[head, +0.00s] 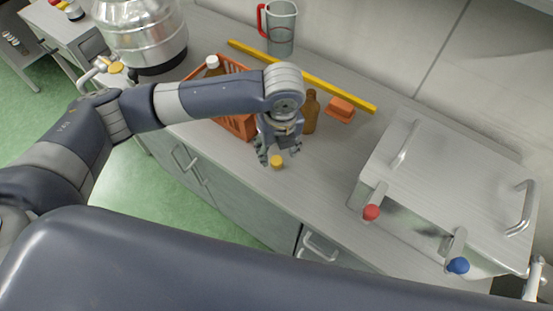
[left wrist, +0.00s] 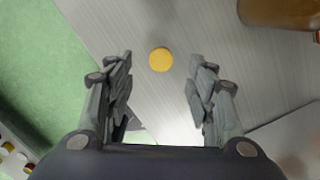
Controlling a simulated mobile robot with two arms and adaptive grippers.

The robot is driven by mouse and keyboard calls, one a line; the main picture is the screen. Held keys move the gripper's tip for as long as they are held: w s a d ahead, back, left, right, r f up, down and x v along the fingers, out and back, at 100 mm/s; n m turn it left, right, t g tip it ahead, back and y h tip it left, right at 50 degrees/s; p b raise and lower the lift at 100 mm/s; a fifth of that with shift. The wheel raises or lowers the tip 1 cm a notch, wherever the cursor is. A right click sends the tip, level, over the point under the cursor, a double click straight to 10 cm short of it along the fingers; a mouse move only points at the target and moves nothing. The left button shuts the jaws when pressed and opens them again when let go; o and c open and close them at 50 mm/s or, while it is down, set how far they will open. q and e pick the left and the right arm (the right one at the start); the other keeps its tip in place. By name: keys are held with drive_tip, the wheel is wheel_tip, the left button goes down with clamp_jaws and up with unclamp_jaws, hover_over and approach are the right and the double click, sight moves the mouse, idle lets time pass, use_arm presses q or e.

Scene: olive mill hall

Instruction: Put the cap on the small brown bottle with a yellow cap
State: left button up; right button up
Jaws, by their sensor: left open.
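The yellow cap (head: 277,162) lies on the grey worktop near its front edge; it also shows in the left wrist view (left wrist: 161,60), ahead of and between the fingers. My left gripper (head: 277,160) points down over the cap and is open and empty; its two fingers (left wrist: 160,85) stand apart in the left wrist view. A brown bottle (head: 311,113) stands upright just right of the gripper, partly hidden by it; no cap shows on it in the head view. Brown glass (left wrist: 275,10) also shows at the top right of the left wrist view. My right gripper is not in view.
An orange crate (head: 238,124) holding a white-capped brown bottle (head: 213,66) stands left of the gripper, partly behind my arm. An orange block (head: 341,108), a yellow bar (head: 300,77) and a jug (head: 282,30) are behind. A metal box (head: 440,170) stands at right.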

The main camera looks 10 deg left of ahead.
sight(276, 160)
use_arm(q)
wheel_tip(276, 160, down, 4)
drive_tip(key=shift+w+a+f+p, duration=0.1)
drive_tip(key=shift+w+p, duration=0.05)
drive_tip(key=shift+p, duration=0.6)
drive_tip(key=shift+w+f, duration=0.1)
drive_tip(key=shift+f, duration=0.4)
drive_tip(key=c, duration=0.8)
